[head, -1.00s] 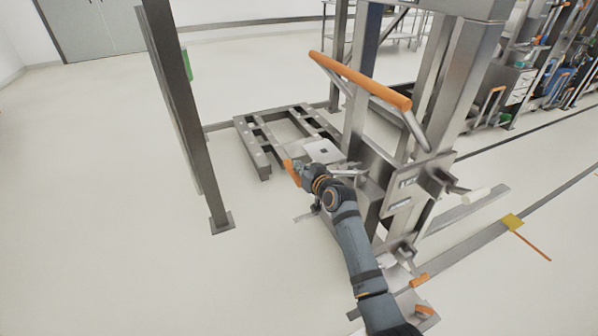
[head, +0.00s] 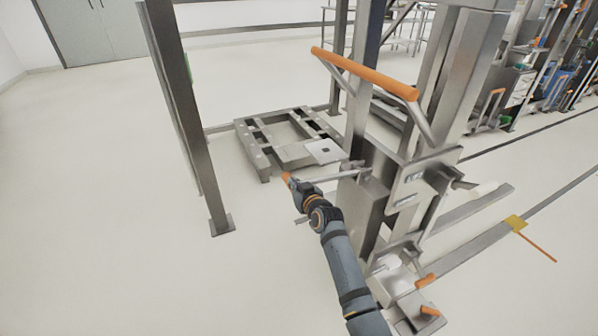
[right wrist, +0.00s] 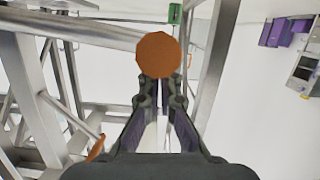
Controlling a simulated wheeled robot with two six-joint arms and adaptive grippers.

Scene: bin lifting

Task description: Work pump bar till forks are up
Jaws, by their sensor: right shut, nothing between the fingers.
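The pump bar (head: 338,173) is a thin silver bar reaching left from the lift's mast, low down. An orange end piece (head: 287,177) shows at my right gripper (head: 295,184). In the right wrist view this orange round end (right wrist: 158,54) is just ahead of the fingertips, which overlap its lower edge. My right gripper is shut with nothing held; whether it touches the orange end I cannot tell. The forks are hard to make out; flat silver plates (head: 300,152) lie low over the pallet-like frame (head: 262,160). My left gripper is out of view.
The lift's mast (head: 450,75) carries an orange handle (head: 365,74) above. A dark upright post (head: 185,110) stands to the left. The floor at left is clear.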

